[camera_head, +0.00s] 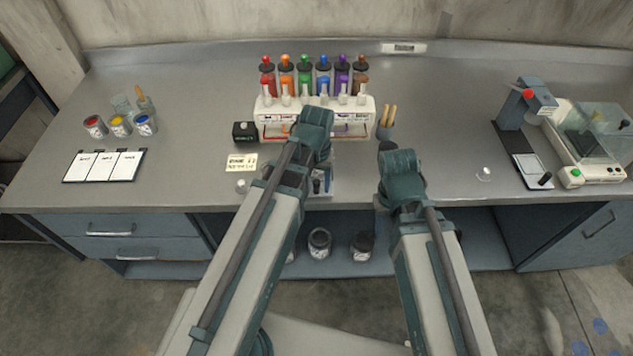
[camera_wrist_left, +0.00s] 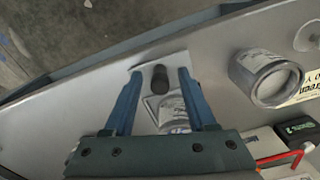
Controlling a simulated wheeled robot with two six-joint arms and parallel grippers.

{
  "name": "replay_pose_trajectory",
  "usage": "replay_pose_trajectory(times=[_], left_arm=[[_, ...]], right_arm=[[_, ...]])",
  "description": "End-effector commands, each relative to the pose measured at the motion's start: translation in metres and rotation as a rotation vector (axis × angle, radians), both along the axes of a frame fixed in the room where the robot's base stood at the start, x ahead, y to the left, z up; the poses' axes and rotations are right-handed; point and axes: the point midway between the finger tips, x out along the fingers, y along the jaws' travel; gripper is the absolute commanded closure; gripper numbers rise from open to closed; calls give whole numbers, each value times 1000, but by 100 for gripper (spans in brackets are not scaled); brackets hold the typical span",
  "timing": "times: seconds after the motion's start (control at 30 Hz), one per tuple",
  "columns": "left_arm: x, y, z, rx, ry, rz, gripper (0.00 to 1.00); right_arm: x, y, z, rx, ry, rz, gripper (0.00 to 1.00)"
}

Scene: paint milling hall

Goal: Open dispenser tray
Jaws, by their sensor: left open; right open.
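The dispenser (camera_head: 365,118) is a white rack at the back middle of the bench, holding several coloured bottles; my left arm covers part of its front. A small pale tray (camera_wrist_left: 150,103) with a dark round knob (camera_wrist_left: 160,79) shows in the left wrist view. A clear jar (camera_wrist_left: 173,112) stands on the tray, partly hidden by my gripper. My left gripper (camera_wrist_left: 160,74) is open, its fingers on either side of the knob and apart from it. My right gripper (camera_head: 401,180) hangs at the bench front, right of the rack; its fingers are hidden.
A black box (camera_head: 245,132) sits left of the rack. The bench between rack and scale is mostly clear.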

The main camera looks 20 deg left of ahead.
Motion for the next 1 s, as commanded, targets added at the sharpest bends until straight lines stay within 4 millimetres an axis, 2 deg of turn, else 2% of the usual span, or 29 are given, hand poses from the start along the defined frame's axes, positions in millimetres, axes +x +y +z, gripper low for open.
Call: replay_pose_trajectory(times=[0.17,0.37,0.57,1.0], left_arm=[[0,0,2,0,0,0,43],[0,0,14,0,0,0,43],[0,0,39,0,0,0,43],[0,0,109,0,0,0,43]], right_arm=[[0,0,2,0,0,0,50],[0,0,14,0,0,0,50],[0,0,39,0,0,0,50],[0,0,108,0,0,1,50]])
